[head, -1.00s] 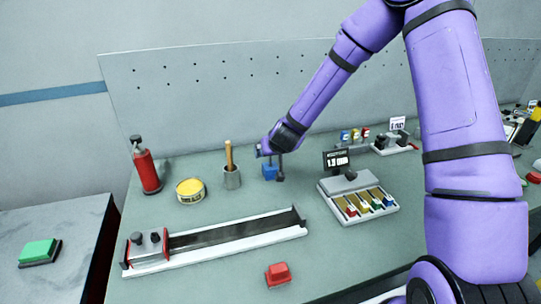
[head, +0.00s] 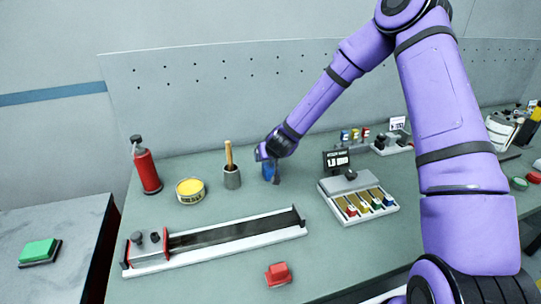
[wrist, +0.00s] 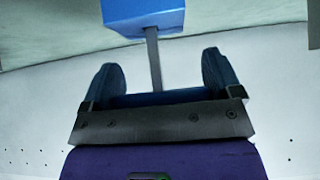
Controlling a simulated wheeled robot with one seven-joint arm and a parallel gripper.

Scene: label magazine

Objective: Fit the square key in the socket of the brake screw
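A blue block (head: 268,172) stands on the bench below my gripper. In the wrist view the blue block (wrist: 143,14) is at the top, and a thin grey shaft (wrist: 153,60) runs from it toward my gripper. The shaft looks like the square key, but I cannot tell whether the block is its handle or its stand. My gripper (wrist: 160,75) is open, with one finger on each side of the shaft and gaps between. A carriage (head: 146,248) with dark knobs sits at the left end of a long rail; the brake screw's socket cannot be made out.
A cup with a wooden handle (head: 232,178), a yellow tin (head: 190,190) and a red bottle (head: 146,165) stand to the left. A tray of coloured pieces (head: 358,203) with a display is to the right. A red block (head: 278,274) lies in front.

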